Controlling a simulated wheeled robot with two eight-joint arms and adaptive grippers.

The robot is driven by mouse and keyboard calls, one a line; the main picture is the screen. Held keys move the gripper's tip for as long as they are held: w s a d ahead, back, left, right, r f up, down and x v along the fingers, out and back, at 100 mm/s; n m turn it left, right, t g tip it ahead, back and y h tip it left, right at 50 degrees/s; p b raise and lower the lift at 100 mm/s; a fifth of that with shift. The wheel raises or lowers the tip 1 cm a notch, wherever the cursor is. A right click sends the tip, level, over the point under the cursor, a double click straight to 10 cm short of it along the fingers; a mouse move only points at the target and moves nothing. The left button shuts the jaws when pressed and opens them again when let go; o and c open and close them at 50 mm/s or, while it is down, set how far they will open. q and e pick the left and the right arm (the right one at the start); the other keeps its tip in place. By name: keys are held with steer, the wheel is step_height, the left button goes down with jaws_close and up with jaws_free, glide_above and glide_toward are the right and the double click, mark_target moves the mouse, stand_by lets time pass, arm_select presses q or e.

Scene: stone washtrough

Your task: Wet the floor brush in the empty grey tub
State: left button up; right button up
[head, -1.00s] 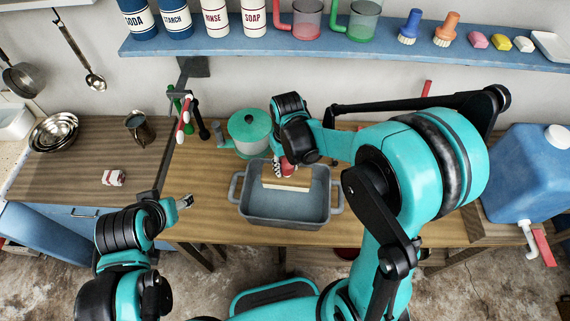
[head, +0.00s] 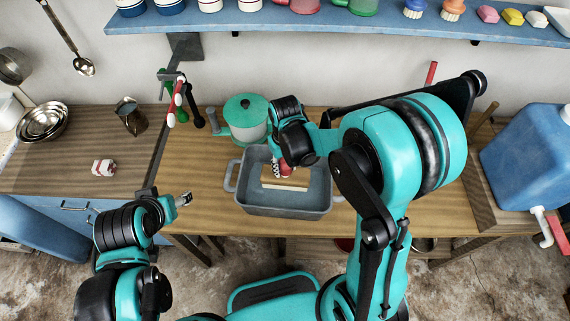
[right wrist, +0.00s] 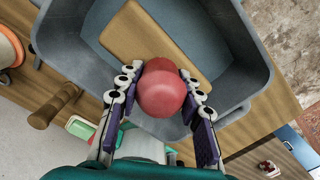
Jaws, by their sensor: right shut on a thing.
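The floor brush (head: 284,184) is a pale wooden block with a round red knob, which shows large in the right wrist view (right wrist: 163,93). My right gripper (head: 283,168) is shut on the knob, with a finger on each side of it (right wrist: 165,90). The brush is over the inside of the grey tub (head: 240,195), between its walls. The tub's inner bottom looks flat and blue-grey; I cannot tell whether water is in it or whether the brush touches it. The bristles are hidden. My left gripper (head: 184,199) is empty, left of the tub; its jaws are too small to read.
A green-lidded pot (head: 246,118) stands close behind the tub. A blue water container (head: 525,160) with a tap is at the right. A rack with red-and-white and dark handles (head: 178,100) is at the back left. The wooden top (head: 195,165) left of the tub is clear.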

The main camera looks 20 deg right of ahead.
mark_target(285, 177)
steer(key=shift+f+b, duration=2.5)
steer(key=shift+f, duration=0.8)
step_height(285, 177, up, 14)
steer(key=p, duration=1)
steer(key=shift+f, duration=0.1)
steer(key=shift+f, duration=0.1)
stand_by(0.4)
